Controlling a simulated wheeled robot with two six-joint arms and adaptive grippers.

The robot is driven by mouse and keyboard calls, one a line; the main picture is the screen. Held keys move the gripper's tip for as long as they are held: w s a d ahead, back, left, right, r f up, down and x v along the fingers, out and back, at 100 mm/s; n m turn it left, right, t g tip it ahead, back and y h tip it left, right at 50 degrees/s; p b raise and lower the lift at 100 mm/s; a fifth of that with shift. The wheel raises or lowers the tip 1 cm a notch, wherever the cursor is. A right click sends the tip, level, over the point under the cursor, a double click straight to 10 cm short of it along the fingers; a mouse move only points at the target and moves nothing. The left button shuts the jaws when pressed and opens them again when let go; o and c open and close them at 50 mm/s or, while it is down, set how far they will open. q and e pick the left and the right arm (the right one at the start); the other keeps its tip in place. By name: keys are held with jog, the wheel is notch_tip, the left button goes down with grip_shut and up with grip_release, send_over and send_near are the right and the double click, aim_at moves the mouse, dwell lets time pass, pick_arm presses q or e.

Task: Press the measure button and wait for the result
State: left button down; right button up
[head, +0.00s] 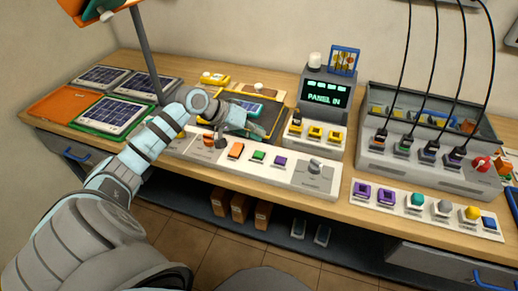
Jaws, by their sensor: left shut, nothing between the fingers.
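A long white control strip (265,173) runs along the front of the bench. It carries an orange button (236,150), a green button (258,156), a purple button (280,161) and a grey knob (315,166). No label that I can read tells which is the measure button. My left gripper (221,141) points down over the left part of the strip, shut and empty, beside a round orange part (208,140). I cannot tell whether it touches anything. A dark tester (323,98) behind shows "PANEL IN" in green. My right gripper is not in view.
Solar panels (108,114) lie at the left of the wooden bench. A grey unit (425,160) with several black cables stands at the right, behind another button strip (427,207). A dark post (150,55) rises behind my left arm. A shelf with boxes is below.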

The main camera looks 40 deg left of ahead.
aim_at(257, 152)
pick_arm(q)
jog(key=shift+f+b, duration=0.6)
jog(key=shift+f, duration=1.25)
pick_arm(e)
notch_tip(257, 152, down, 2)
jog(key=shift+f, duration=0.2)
pick_arm(q)
jog(key=shift+f, duration=0.2)
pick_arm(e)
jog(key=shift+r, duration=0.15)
pick_arm(q)
jog(key=shift+f, duration=0.25)
jog(key=shift+f, duration=0.35)
jog(key=shift+r+p, duration=0.8)
jog(key=shift+p, duration=0.4)
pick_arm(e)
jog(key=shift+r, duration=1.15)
